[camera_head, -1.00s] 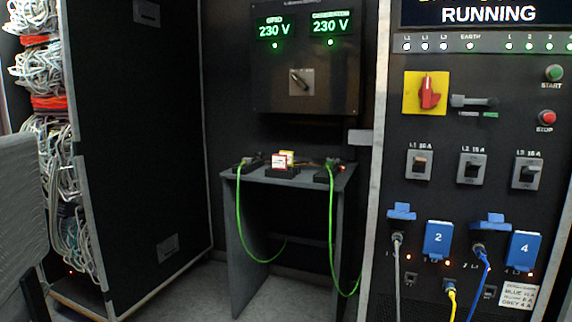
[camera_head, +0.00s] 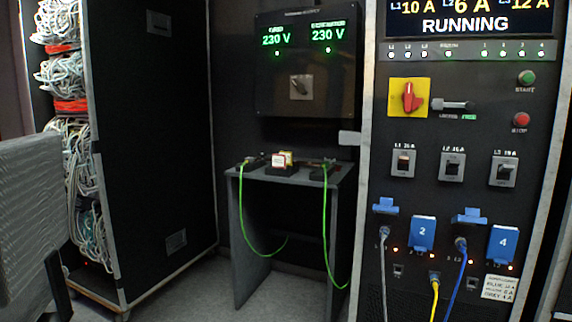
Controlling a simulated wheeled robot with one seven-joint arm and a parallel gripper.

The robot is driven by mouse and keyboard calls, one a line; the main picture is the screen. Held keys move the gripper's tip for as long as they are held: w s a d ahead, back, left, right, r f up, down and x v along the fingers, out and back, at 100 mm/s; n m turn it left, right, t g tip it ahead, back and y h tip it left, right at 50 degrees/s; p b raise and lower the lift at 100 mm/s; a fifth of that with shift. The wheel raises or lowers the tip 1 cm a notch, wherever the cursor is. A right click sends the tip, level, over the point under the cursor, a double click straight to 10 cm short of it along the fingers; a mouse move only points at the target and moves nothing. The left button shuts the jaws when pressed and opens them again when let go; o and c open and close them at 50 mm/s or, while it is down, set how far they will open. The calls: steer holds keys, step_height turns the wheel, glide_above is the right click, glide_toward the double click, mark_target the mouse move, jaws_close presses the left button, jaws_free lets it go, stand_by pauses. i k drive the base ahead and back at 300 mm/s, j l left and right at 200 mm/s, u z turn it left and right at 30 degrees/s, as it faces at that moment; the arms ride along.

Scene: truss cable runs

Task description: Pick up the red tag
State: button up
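A small white piece with red on it (camera_head: 278,161) sits on a dark block near the middle of the small grey table (camera_head: 240,185). A small yellow piece (camera_head: 289,156) is close behind it on the right. Both are too small to tell whether either is the red tag. A hint of red also shows at the table's right end, too small to make out. My gripper is not in view.
Green cables (camera_head: 325,225) hang from both table ends. A tall dark cabinet with bundled cables (camera_head: 70,105) stands left, a grey ridged object (camera_head: 30,190) in front. A control panel (camera_head: 440,210) with plugged cables stands right. Floor before the table looks clear.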

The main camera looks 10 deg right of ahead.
mark_target(279, 160)
steer(key=i+l+z, duration=0.15)
steer(key=i, duration=0.7)
